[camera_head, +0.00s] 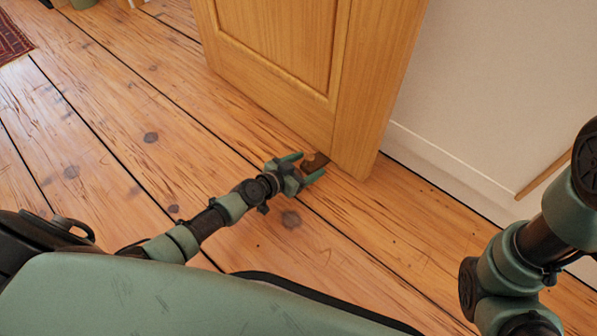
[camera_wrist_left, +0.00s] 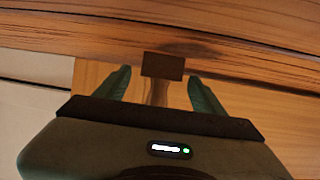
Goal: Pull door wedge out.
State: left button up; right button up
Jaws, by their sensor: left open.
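The door wedge (camera_head: 318,160) is a small brown piece at the foot of the wooden door (camera_head: 345,110), by its bottom edge. In the left wrist view its dark brown block (camera_wrist_left: 162,66) shows with a lighter narrow part below it. My left gripper (camera_head: 311,167) is open, low over the floor, with its green fingers on either side of the wedge. In the wrist view the left gripper (camera_wrist_left: 160,75) has gaps visible between the fingers and the wedge. How far the wedge reaches under the door is hidden. My right gripper is out of view.
The plank floor (camera_head: 110,130) is clear to the left of the door. A white wall with a skirting board (camera_head: 440,160) stands to the right. A red patterned rug (camera_head: 12,42) lies at the far left.

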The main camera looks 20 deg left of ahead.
pick_arm(q)
jog(key=shift+b+x, duration=0.4)
jog(key=shift+x, duration=1.1)
jog(key=c, duration=1.5)
jog(key=shift+o, duration=0.2)
jog(key=shift+s, duration=0.1)
jog(key=shift+s+a, duration=0.3)
jog(key=shift+s, duration=0.35)
jog(key=shift+s+a, duration=0.3)
jog(key=shift+s, duration=0.35)
jog(key=shift+s, duration=0.1)
jog(key=shift+s+a, duration=0.3)
jog(key=shift+s, duration=0.3)
jog(key=shift+s+a, duration=0.25)
jog(key=shift+s, duration=0.3)
